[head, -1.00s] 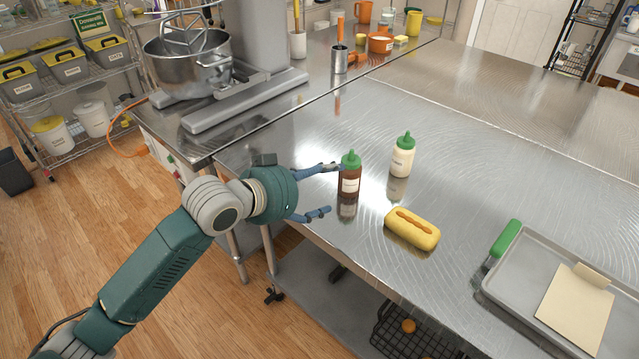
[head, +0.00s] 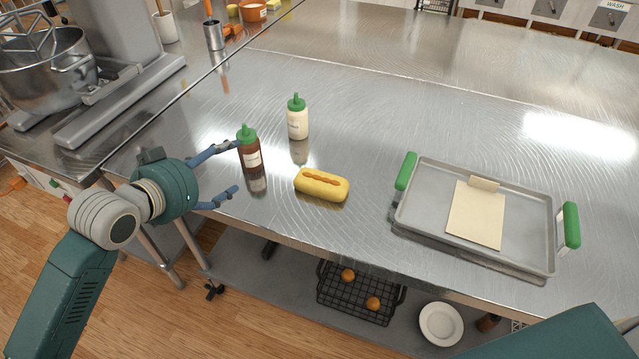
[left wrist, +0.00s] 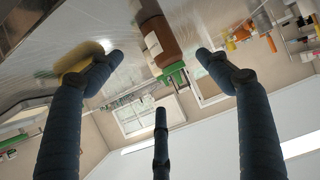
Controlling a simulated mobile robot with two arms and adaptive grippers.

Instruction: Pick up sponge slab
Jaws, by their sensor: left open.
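My left gripper (head: 232,168) is open and empty at the near left edge of the steel table. Its upper finger appears beside a brown sauce bottle with a green cap (head: 249,155); I cannot tell whether they touch. In the left wrist view the open fingers (left wrist: 159,57) spread with the brown bottle (left wrist: 158,38) beyond the gap. No thing is clearly a sponge slab. A small yellow block (head: 273,4), cut by the top edge, sits at the back and may be it. My right gripper is out of view.
A yellow bun with a brown filling (head: 321,185) lies right of the gripper. A white bottle with a green cap (head: 298,120) stands behind. A grey tray with green handles (head: 420,215) holds a tan board (head: 476,218). A mixer (head: 45,70) stands left. The table's middle back is clear.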

